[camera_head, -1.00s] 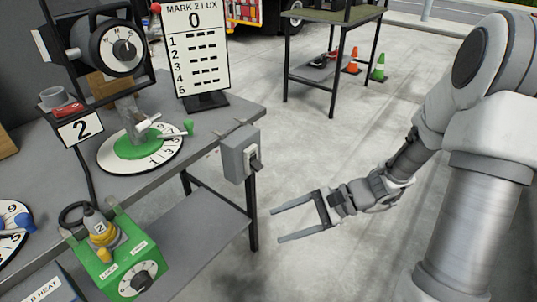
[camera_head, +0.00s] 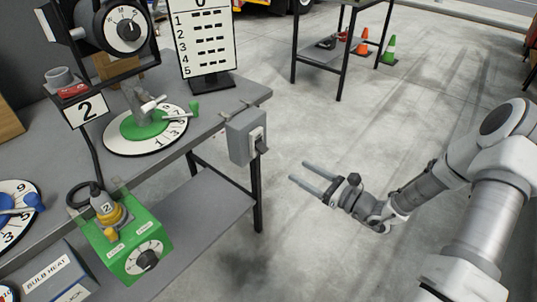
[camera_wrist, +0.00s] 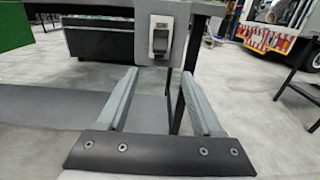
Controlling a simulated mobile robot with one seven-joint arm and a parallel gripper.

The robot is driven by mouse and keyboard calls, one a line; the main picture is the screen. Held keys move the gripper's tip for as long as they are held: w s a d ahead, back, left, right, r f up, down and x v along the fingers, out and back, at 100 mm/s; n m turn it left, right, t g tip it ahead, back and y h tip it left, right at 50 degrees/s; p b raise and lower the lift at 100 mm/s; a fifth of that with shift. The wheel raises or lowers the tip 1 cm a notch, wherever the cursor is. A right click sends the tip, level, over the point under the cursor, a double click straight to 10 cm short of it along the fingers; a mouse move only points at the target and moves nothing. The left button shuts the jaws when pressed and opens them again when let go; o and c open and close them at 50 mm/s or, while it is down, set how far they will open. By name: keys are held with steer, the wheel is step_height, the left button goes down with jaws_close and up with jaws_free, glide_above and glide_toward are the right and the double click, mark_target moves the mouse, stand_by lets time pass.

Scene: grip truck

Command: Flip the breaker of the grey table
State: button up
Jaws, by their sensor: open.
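The breaker (camera_head: 247,138) is a grey box with a switch lever, fixed at the front right corner of the grey table (camera_head: 200,147). In the wrist view the breaker (camera_wrist: 160,40) stands ahead between my fingers and a little above their tips, with its dark lever in a pale slot. My gripper (camera_head: 313,172) is open and empty, to the right of the breaker and apart from it. In the wrist view both fingers of my gripper (camera_wrist: 163,75) show, spread wide with nothing between them.
On the grey table are a green-centred dial (camera_head: 145,130), a lamp (camera_head: 120,28) and a score board (camera_head: 205,45). A green box (camera_head: 128,245) with a knob sits lower left. Another table (camera_head: 340,50) and cones (camera_head: 388,50) stand behind. The floor right of the breaker is clear.

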mark_target(262, 148)
steer(key=b+x, duration=0.2)
steer(key=x, duration=1.1)
steer(key=shift+b, duration=0.35)
jaws_close()
